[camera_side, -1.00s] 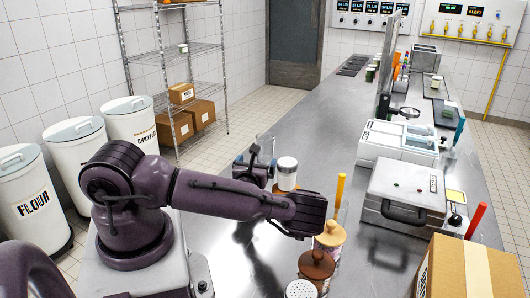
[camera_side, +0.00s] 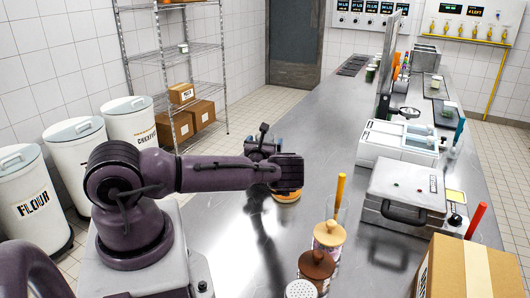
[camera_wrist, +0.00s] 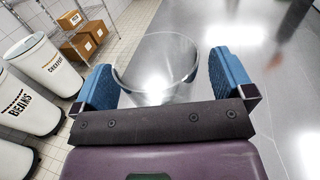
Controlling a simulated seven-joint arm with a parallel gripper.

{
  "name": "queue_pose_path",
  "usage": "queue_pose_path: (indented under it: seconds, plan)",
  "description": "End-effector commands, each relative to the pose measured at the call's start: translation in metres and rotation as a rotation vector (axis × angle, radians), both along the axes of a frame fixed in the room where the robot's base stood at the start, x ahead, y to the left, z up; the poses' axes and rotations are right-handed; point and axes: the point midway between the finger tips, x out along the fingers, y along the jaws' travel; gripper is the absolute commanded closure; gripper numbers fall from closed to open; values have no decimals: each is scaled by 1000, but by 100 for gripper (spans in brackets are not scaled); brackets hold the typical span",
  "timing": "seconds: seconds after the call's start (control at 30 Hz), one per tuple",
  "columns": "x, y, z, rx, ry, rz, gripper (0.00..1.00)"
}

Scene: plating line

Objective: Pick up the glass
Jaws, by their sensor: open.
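The glass (camera_wrist: 158,68) is clear and empty-looking. In the wrist view its round rim stands between the two blue fingers of my gripper (camera_wrist: 163,78), one on each side. My gripper is open, and narrow gaps seem to show between the fingers and the glass; contact is hard to judge. In the side view my gripper (camera_side: 264,146) is over the left edge of the steel counter, and the glass cannot be made out clearly behind it.
The steel counter (camera_side: 290,130) is clear beyond my gripper. An orange-based jar (camera_side: 287,196) is mostly hidden behind my arm. Jars with wooden lids (camera_side: 329,234) stand nearer the camera. Grey-lidded bins (camera_side: 128,122) and a wire shelf (camera_side: 190,50) stand left of the counter.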

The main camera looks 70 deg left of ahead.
Motion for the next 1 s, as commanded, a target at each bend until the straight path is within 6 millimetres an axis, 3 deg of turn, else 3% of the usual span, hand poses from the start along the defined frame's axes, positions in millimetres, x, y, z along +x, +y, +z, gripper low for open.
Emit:
queue_pose_path:
  seconds: [0.3,0.5,0.57,0.87,1.0]
  plan:
    - [2,4,0,0,1,0,3]
    - [2,4,0,0,1,0,49]
    - [2,4,0,0,1,0,60]
    - [3,4,2,1,0,-1,60]
    - [3,4,12,4,0,-1,60]
